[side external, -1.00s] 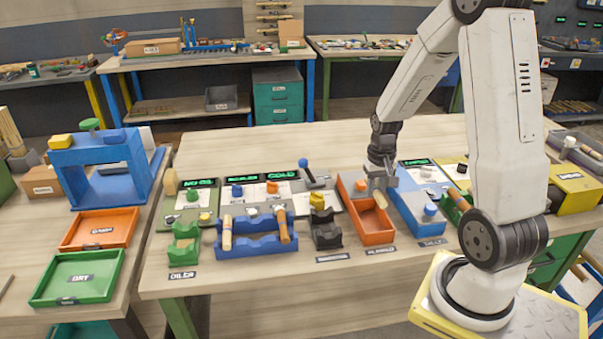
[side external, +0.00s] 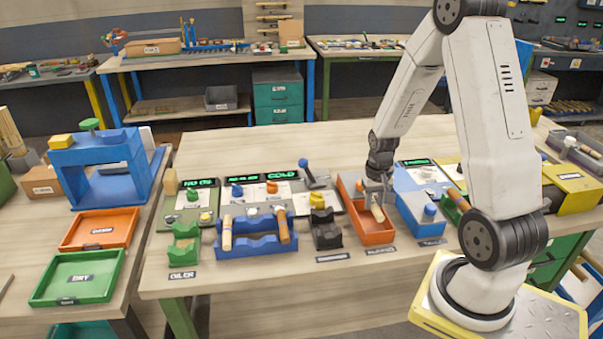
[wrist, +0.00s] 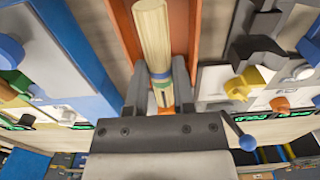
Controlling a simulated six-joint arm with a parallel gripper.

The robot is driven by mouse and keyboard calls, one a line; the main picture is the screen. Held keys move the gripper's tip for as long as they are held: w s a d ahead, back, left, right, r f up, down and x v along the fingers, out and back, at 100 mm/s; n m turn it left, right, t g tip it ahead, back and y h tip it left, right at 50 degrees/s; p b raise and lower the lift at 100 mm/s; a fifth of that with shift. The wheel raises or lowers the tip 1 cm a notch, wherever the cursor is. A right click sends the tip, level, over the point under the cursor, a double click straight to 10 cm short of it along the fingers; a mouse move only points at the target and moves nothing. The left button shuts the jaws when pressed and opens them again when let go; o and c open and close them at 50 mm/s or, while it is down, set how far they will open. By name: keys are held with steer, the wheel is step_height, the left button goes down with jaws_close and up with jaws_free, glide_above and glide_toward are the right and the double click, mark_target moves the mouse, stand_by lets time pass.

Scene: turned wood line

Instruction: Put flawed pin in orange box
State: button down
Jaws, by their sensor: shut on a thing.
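My gripper (side external: 377,193) is shut on a pale wooden pin (side external: 378,213), which hangs down at a slant from the jaws. In the wrist view the gripper (wrist: 160,95) has one finger on each side of the pin (wrist: 153,35), and a blue band shows on the pin near the jaws. The orange box (side external: 374,239) is directly below, and the pin's lower end is within its outline. Its orange walls (wrist: 195,35) flank the pin in the wrist view. Whether the pin touches the box floor cannot be told.
A blue box (side external: 424,222) stands close on the right, a dark cradle (side external: 326,232) on the left. A blue rack (side external: 256,245) holds a pale pin (side external: 227,233) and a brown one (side external: 284,225). An orange tray (side external: 100,229) and green tray (side external: 78,278) lie far left.

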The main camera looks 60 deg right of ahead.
steer(key=shift+f, duration=0.8)
steer(key=shift+c, duration=1.9)
jaws_free()
steer(key=shift+r, duration=3)
